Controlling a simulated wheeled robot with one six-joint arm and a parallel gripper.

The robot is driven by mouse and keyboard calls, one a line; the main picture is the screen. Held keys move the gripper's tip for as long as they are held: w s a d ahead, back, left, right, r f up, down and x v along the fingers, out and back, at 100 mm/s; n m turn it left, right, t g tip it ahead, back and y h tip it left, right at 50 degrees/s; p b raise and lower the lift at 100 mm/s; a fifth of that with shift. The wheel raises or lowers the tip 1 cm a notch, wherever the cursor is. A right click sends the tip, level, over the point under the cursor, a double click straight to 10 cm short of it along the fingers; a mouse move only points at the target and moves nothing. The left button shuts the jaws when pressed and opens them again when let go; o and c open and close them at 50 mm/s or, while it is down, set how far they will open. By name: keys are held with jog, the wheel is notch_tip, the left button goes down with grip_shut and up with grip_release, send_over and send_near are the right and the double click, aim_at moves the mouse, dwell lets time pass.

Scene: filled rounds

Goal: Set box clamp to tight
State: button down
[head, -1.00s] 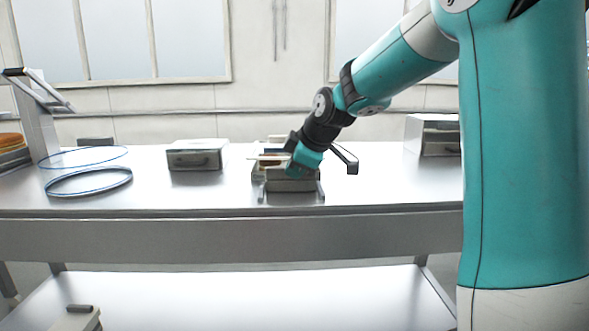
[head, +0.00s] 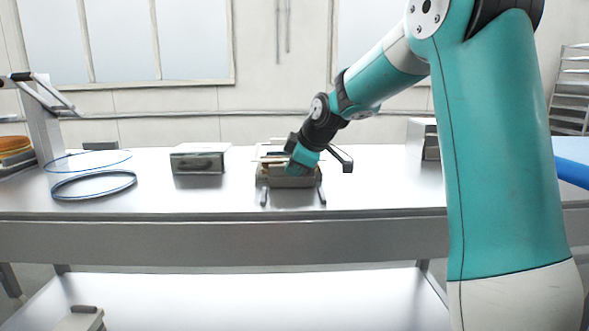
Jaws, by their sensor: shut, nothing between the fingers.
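A metal fixture with short legs, which looks like the box clamp (head: 291,182), stands on the steel bench near the middle of the head view. My gripper (head: 297,168) is down at it, at its right upper part, and looks shut with nothing held. The fingertips are small and partly hidden against the clamp, so I cannot tell if they touch it. A dark angled bar with a block end (head: 342,158) sticks out to the right of my wrist. I cannot tell if it belongs to the clamp. The clamp's setting is not readable.
A grey metal box (head: 200,160) stands left of the clamp, with blue-edged rings (head: 94,186) farther left. Another box (head: 429,138) is partly behind my arm. The bench top (head: 235,195) between box and clamp is clear.

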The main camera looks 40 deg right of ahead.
jog(key=shift+s+a+f+b, duration=0.1)
jog(key=shift+s+a+b, duration=0.2)
jog(key=shift+s+a, duration=0.5)
jog(key=v, duration=1)
jog(key=shift+s+d+p, duration=0.25)
jog(key=shift+s+p, duration=0.1)
jog(key=s+a+m+g+y+p, duration=0.1)
jog(key=s+a+g+y+p, duration=0.4)
jog(key=a, duration=1.2)
jog(key=s+a+f+m+g+p, duration=0.1)
jog(key=s+a, duration=0.3)
jog(key=s, duration=0.5)
jog(key=s+a+f+g+h+p, duration=0.1)
jog(key=s+a+p, duration=0.3)
jog(key=s, duration=0.6)
jog(key=shift+a+m+p, duration=0.3)
jog(key=shift+a+m, duration=0.1)
jog(key=shift+a, duration=0.35)
jog(key=shift+f, duration=0.1)
